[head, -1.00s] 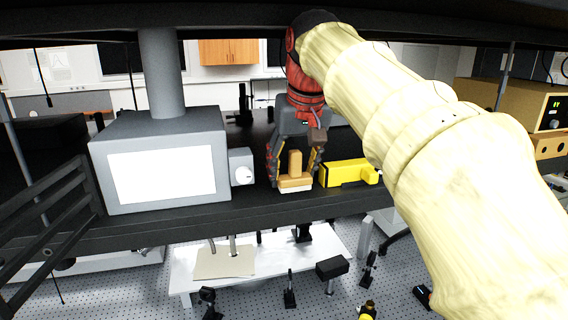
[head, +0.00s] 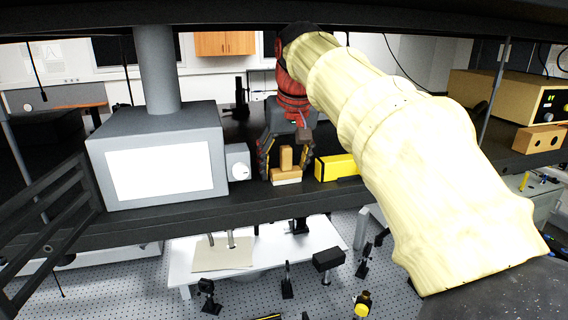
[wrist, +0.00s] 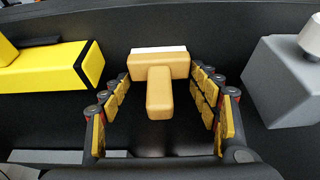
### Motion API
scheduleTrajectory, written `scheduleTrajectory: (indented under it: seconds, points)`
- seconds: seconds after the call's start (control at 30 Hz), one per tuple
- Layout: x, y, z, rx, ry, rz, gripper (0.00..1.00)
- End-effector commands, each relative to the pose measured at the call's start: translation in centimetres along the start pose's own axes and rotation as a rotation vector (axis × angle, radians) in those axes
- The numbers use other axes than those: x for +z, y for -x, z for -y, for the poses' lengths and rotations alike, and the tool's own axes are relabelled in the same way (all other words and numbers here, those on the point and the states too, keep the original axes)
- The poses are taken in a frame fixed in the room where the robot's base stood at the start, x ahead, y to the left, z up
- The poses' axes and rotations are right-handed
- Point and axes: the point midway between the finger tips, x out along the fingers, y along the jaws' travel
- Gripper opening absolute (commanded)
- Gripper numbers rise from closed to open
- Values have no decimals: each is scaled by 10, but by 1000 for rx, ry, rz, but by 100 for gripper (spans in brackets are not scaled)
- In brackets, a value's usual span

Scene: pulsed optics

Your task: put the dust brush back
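The dust brush (head: 286,160) is tan, with a short upright handle and a wide head over a pale bristle strip. It appears to stand on the dark shelf, close to its front edge. In the wrist view the brush (wrist: 159,90) is at the centre, its handle pointing toward my palm. My gripper (head: 286,158) is above and around the brush with its fingers spread. In the wrist view my gripper (wrist: 163,82) has a finger on each side, with clear gaps to the handle. It holds nothing. The bristles' contact with the shelf is hard to see.
A grey box with a white panel (head: 103,165) and a knobbed side unit (head: 238,163) stands left of the brush. A yellow box (head: 334,167) is close on the right. The shelf's front edge (head: 230,207) drops to an optics table below.

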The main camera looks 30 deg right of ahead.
Motion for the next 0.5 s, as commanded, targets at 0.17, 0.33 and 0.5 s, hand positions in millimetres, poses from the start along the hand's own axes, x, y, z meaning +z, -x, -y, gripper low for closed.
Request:
scheduleTrajectory:
  seconds: [0.17, 0.33, 0.5]
  points:
    - [0, 0, 0, 0, 0, -1, 70]
    - [0, 0, 0, 0, 0, -1, 70]
    - [-1, 6, 0, 0, 0, -4, 70]
